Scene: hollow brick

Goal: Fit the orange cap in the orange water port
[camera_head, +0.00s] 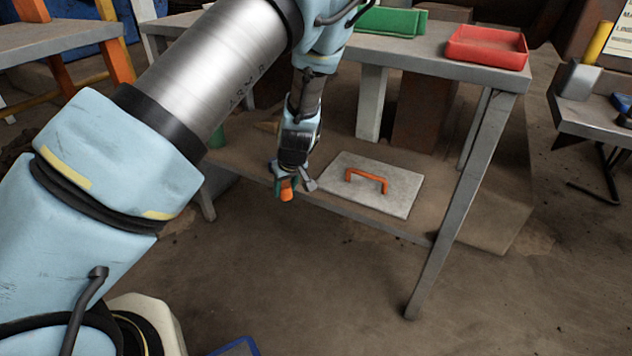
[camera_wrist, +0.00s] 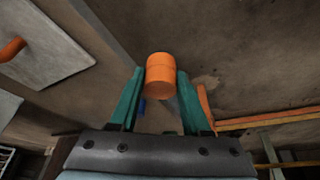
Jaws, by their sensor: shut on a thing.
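My gripper (camera_head: 287,184) is shut on the orange cap (camera_head: 287,192) and holds it in the air in front of the table's lower shelf. In the wrist view the orange cap (camera_wrist: 160,76) sits between the two green fingertips of my gripper (camera_wrist: 158,92). The cap looks like a short cylinder and sticks out beyond the fingers. I cannot make out the orange water port in either view.
A grey plate (camera_head: 398,203) with an orange handle (camera_head: 367,179) lies on the lower shelf, right of my gripper. The floor (camera_head: 330,290) in front is mostly clear.

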